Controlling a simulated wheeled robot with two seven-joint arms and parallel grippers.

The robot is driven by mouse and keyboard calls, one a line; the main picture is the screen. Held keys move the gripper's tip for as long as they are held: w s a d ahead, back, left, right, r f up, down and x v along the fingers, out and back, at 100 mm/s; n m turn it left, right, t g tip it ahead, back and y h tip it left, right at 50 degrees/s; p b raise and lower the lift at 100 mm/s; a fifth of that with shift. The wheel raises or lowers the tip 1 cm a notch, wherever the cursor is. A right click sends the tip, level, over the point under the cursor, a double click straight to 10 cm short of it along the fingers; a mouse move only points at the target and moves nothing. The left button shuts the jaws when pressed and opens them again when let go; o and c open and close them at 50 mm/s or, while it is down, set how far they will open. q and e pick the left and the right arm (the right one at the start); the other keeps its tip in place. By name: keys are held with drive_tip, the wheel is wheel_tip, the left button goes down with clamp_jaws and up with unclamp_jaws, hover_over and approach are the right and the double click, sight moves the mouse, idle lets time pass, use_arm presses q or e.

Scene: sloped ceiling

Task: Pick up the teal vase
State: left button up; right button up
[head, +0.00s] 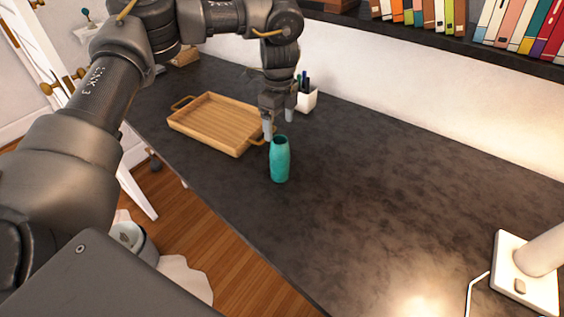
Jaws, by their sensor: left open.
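The teal vase (280,160) stands upright on the dark tabletop, near the middle of the head view. My left gripper (278,128) points down from above, just behind and over the vase's mouth. Its fingers are apart and hold nothing. One fingertip shows close to the left of the vase's rim, the other a little to the right and farther back. I cannot tell whether a finger touches the vase. My right gripper is not in view.
A wooden tray (183,124) with handles lies left of the vase. A white pen cup (306,100) stands behind the gripper. A white lamp base (524,272) is at the right front. Books (420,12) line a shelf above. The tabletop right of the vase is clear.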

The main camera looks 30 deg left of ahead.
sight(280, 149)
use_arm(q)
wheel_tip(280, 149, down, 5)
drive_tip(key=shift+f, duration=0.15)
wheel_tip(280, 149, down, 5)
drive_tip(key=shift+w+r+p, duration=0.15)
drive_tip(key=shift+p, duration=1.05)
drive_tip(key=shift+f, duration=0.25)
drive_tip(key=c, duration=1.5)
drive_tip(key=shift+r, duration=0.1)
